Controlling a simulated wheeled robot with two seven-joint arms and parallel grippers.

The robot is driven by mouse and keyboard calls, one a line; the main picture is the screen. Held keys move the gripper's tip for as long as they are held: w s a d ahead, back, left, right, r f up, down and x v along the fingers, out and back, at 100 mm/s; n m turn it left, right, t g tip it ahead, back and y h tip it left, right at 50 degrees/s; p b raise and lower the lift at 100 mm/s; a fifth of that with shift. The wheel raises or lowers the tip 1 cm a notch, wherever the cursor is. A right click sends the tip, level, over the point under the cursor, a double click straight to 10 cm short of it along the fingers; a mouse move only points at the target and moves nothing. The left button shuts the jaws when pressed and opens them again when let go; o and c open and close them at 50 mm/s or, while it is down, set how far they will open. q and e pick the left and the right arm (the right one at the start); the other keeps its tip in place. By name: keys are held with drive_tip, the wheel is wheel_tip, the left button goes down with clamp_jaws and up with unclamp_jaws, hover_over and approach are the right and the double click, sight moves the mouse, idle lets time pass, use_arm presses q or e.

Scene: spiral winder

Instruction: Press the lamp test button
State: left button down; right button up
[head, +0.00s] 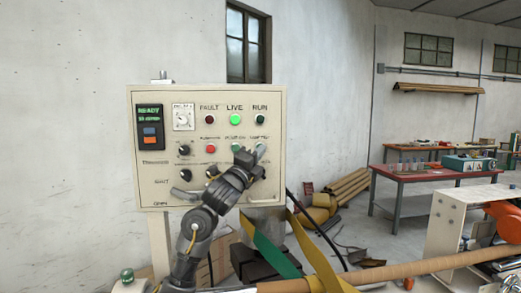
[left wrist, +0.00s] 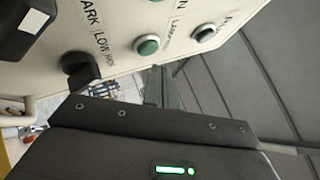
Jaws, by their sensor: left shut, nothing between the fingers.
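The control panel (head: 160,100) is a cream box with lamps, knobs and buttons. The lamp test button (head: 261,148) is the pale round one at the right of the button row, below the RUN lamp; my gripper partly covers its surroundings. A green button (head: 237,149) sits to its left and also shows in the left wrist view (left wrist: 147,45). My left gripper (head: 243,156) is shut and empty in front of the panel, just below these buttons. Contact with the panel cannot be told.
The LIVE lamp (head: 235,119) is lit green. Black knobs (head: 185,175) sit at the lower left of the panel. A long brown tube (head: 400,269) crosses the lower right.

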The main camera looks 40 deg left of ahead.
use_arm(q)
drive_tip(key=s+d, duration=0.2)
drive_tip(key=d, duration=0.1)
drive_tip(key=shift+s+d, duration=0.25)
drive_tip(key=shift+s, duration=0.15)
idle(0.8)
